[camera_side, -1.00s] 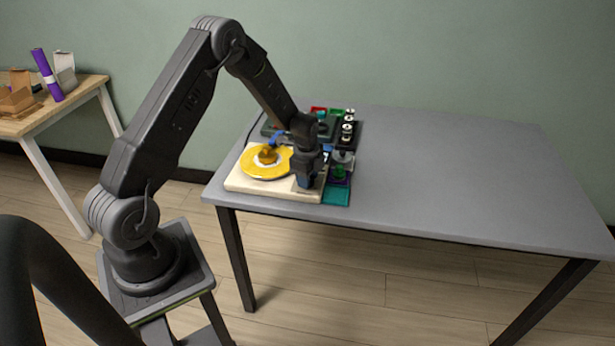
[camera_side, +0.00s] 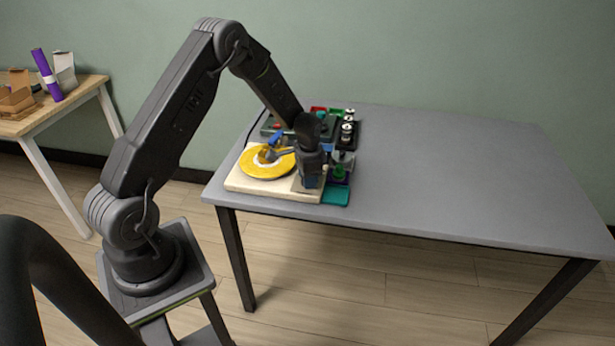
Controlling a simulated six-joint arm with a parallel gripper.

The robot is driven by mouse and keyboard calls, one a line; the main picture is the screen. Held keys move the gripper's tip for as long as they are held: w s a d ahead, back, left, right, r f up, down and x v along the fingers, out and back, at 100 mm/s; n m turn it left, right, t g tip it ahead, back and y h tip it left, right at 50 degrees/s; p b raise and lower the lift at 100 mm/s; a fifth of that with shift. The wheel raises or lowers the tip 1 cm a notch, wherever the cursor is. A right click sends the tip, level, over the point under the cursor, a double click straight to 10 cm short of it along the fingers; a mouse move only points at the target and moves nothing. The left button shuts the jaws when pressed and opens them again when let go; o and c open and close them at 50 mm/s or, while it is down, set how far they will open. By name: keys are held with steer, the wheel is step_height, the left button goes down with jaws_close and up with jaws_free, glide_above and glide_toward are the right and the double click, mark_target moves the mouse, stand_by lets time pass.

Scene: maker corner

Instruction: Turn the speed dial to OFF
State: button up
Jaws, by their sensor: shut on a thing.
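A cream-coloured base (camera_side: 240,183) with a round yellow disc (camera_side: 257,172) on it stands at the left end of the grey table. My gripper (camera_side: 309,186) points down at the right front part of this base, its tips low at the base's top. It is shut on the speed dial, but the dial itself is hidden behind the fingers. Its markings and pointer cannot be read in this view. A grey part and a blue part show over the disc, left of my wrist; I cannot tell what they belong to.
Black-and-white cylinders (camera_side: 348,131) stand in a dark holder behind my gripper. A green item (camera_side: 339,173) and a teal tray (camera_side: 336,194) lie close on its right. The grey table (camera_side: 460,180) is clear to the right.

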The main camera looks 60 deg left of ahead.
steer(key=n, duration=0.7)
steer(key=shift+w, duration=0.1)
steer(key=n, duration=0.3)
steer(key=shift+n+g, duration=0.3)
steer(key=shift+n, duration=1.8)
steer(key=o, duration=0.9)
steer(key=shift+o, duration=0.2)
steer(key=shift+r, duration=0.1)
step_height(320, 180, up, 14)
steer(key=shift+w+d+f, duration=0.2)
steer(key=shift+w+d, duration=0.05)
steer(key=shift+w, duration=0.1)
steer(key=shift+r, duration=0.1)
